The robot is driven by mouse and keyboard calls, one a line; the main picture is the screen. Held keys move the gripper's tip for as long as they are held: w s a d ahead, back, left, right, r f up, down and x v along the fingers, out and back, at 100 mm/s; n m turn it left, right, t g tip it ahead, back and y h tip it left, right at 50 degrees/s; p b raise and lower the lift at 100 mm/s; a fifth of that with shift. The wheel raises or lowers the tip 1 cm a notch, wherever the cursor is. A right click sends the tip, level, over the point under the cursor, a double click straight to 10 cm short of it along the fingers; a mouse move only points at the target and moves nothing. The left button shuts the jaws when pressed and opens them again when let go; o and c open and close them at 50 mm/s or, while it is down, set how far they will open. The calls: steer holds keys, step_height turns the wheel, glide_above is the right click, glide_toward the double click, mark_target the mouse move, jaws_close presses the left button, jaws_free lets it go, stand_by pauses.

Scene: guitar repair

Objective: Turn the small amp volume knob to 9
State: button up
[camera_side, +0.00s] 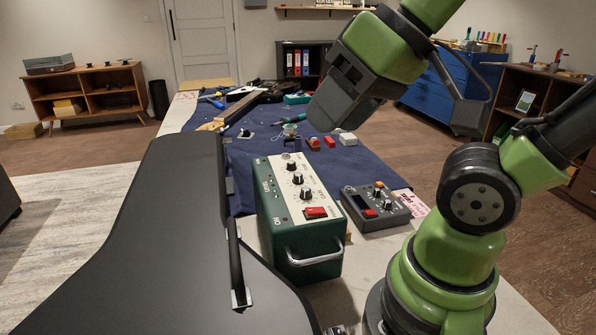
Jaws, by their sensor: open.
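The small amp (312,246) is a green box with a cream top panel, standing on the workbench. Its top carries a column of black knobs, with one knob (298,178) in the middle, one above and one nearer (306,193). A red switch sits at the near end. The knob labels and pointer settings are too small to read. My gripper (322,118) is above and slightly right of the amp's far end, pointing down and left, apart from the knobs. It is open, and nothing shows between its fingers.
A grey pedal (376,207) with small knobs stands just right of the amp. A large black guitar case (150,250) lies close on the left. Small parts, tools and a guitar neck (240,107) lie on the blue mat (240,163) beyond the amp.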

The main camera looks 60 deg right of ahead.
steer(key=w+d+f+n+g+h, duration=0.1)
steer(key=w+d+n+g, duration=0.2)
steer(key=w+d+n, duration=0.5)
steer(key=n+g, duration=0.4)
steer(key=n, duration=0.9)
glide_above(298, 175)
step_height(298, 175, down, 6)
steer(key=shift+h, duration=0.4)
step_height(298, 175, down, 9)
steer(key=shift+f, duration=0.1)
jaws_close()
